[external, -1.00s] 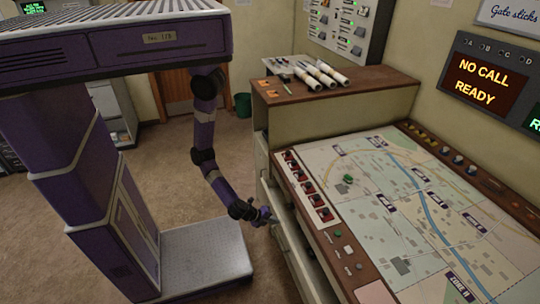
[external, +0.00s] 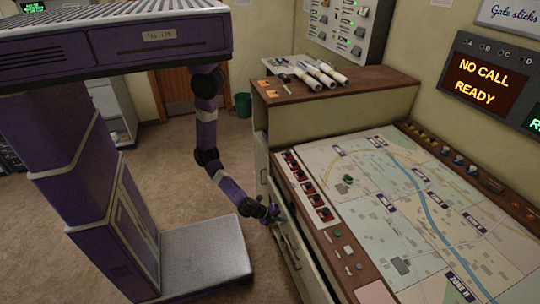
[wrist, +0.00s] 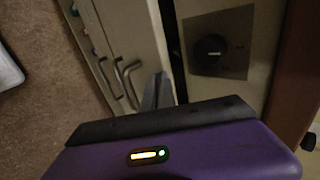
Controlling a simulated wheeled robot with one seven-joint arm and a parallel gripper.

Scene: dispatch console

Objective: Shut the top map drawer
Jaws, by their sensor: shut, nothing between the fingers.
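The top map drawer (external: 283,228) is in the pale cabinet side below the map console. Its front and bar handle are partly hidden by my gripper in the external view. In the wrist view, pale drawer fronts (wrist: 136,30) carry metal bar handles (wrist: 131,84). A dark gap shows along the edge of the nearest front, beside a panel with a round dark fitting. My gripper (external: 274,211) is shut and empty, at the drawer front. In the wrist view its fingers (wrist: 158,92) are together close to that front; I cannot tell whether they touch it.
The map console (external: 400,210) lies right of the gripper, with a row of red-and-black switches (external: 308,187) along its near edge. A raised brown-topped cabinet (external: 335,88) holding rolled maps stands behind.

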